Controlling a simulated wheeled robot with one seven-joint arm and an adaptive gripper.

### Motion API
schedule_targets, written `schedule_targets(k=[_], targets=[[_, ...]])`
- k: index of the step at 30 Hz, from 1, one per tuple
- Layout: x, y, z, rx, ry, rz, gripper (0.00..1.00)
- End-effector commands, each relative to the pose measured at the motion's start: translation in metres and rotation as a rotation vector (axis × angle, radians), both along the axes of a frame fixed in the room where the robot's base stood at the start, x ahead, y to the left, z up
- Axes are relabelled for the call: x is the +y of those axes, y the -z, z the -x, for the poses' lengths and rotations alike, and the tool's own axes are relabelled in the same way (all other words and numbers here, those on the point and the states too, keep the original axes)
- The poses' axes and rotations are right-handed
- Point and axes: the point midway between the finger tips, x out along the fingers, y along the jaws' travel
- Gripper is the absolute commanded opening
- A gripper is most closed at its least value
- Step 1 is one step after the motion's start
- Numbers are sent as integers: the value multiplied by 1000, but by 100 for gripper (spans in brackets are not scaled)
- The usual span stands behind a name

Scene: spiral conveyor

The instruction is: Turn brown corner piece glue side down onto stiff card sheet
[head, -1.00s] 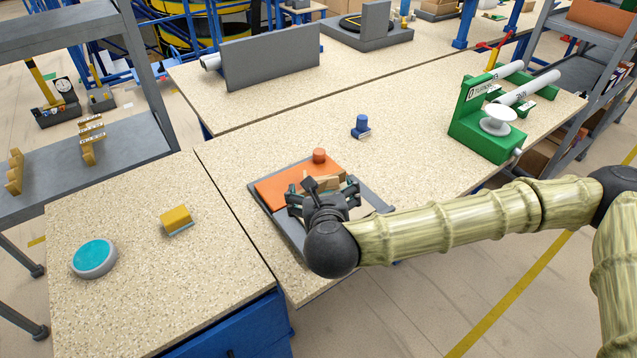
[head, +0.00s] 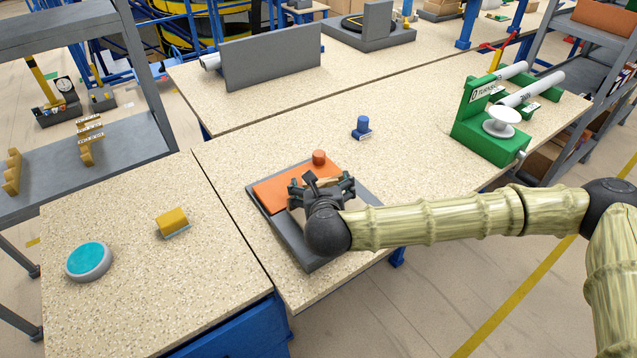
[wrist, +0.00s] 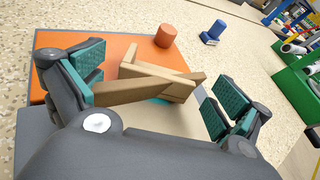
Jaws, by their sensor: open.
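The brown corner piece (wrist: 160,82) shows in the wrist view as angled brown arms, with a small teal patch low on its near side. It lies between the spread fingers of my gripper (wrist: 157,88). Its left arm reaches close to the left finger pad; I cannot tell whether they touch. A pale beige flat surface (wrist: 150,118), perhaps the stiff card sheet, lies beneath it beside an orange panel (wrist: 100,52). In the head view my gripper (head: 321,188) is over the grey tray (head: 262,208) and hides most of the piece.
An orange knob (head: 319,157) stands at the orange panel's far edge. A blue stamp-like object (head: 362,127) is beyond it. A green fixture (head: 487,130) stands at the right. A yellow block (head: 172,221) and a teal-topped disc (head: 88,261) sit on the left table.

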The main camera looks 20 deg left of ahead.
Motion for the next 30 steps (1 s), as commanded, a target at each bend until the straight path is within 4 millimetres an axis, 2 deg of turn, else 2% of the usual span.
schedule_targets(k=[9,18,25,30], targets=[[11,14,-31,0,2,1,100],[12,17,-33,0,1,0,100],[12,17,-33,0,1,0,58],[12,16,-33,0,1,0,53]])
